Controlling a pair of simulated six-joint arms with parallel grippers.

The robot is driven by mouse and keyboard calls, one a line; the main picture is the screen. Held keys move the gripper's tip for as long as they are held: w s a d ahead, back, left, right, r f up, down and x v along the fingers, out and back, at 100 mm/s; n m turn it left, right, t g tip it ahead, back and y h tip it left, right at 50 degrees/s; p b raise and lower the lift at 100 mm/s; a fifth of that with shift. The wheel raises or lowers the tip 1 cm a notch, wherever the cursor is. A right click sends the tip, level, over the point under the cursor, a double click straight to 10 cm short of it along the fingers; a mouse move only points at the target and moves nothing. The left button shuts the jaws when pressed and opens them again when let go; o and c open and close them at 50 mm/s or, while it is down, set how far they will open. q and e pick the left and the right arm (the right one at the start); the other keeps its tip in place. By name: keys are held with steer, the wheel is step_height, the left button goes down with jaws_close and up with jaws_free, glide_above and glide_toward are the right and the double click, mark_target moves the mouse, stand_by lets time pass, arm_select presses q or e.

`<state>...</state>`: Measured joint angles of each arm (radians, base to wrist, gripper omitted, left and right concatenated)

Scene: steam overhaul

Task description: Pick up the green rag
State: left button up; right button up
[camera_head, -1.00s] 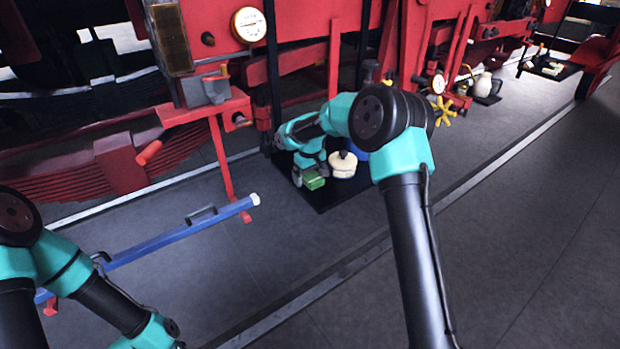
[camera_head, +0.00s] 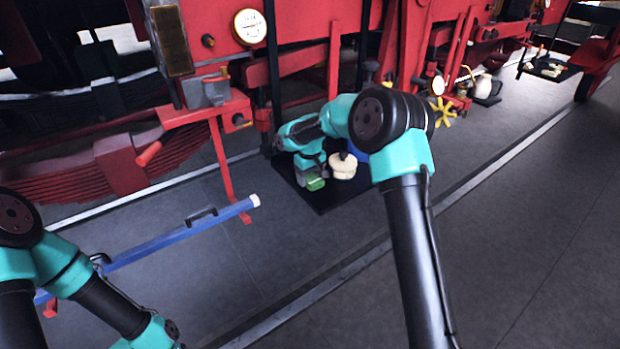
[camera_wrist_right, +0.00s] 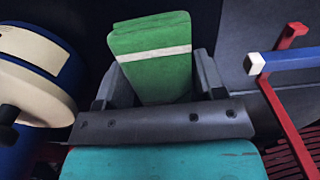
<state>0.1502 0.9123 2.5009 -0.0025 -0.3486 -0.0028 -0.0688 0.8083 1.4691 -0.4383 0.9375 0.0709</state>
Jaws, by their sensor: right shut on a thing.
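The green rag (camera_head: 314,184) is a folded green block with a pale stripe, low over the black mat (camera_head: 331,203) in the head view. In the right wrist view the rag (camera_wrist_right: 152,68) sits between the two fingers. My right gripper (camera_head: 310,178) is shut on it; its fingers also show in the right wrist view (camera_wrist_right: 158,85). I cannot tell whether the rag touches the mat. Of my left arm only links show at the lower left; its gripper is out of view.
A round cream-topped container (camera_head: 343,166) stands right beside the rag and shows close to the gripper in the right wrist view (camera_wrist_right: 28,60). A blue bar (camera_head: 175,236) with a handle lies to the left. Red machinery (camera_head: 300,30) stands behind. Open grey floor (camera_head: 520,240) lies right.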

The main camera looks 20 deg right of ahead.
mark_target(310, 175)
steer(key=shift+r, duration=0.15)
steer(key=shift+r, duration=1.4)
steer(key=shift+s+r, duration=0.2)
steer(key=shift+r, duration=0.05)
steer(key=s+a, duration=0.2)
steer(key=s, duration=0.5)
steer(key=s+a+r, duration=0.1)
steer(key=s+a, duration=0.2)
steer(key=s, duration=0.4)
steer(key=shift+s+a+r, duration=0.15)
steer(key=shift+s+a, duration=0.1)
steer(key=shift+s, duration=0.1)
steer(key=o, duration=0.4)
steer(key=c, duration=0.3)
steer(key=shift+w, duration=0.1)
steer(key=shift+c, duration=0.2)
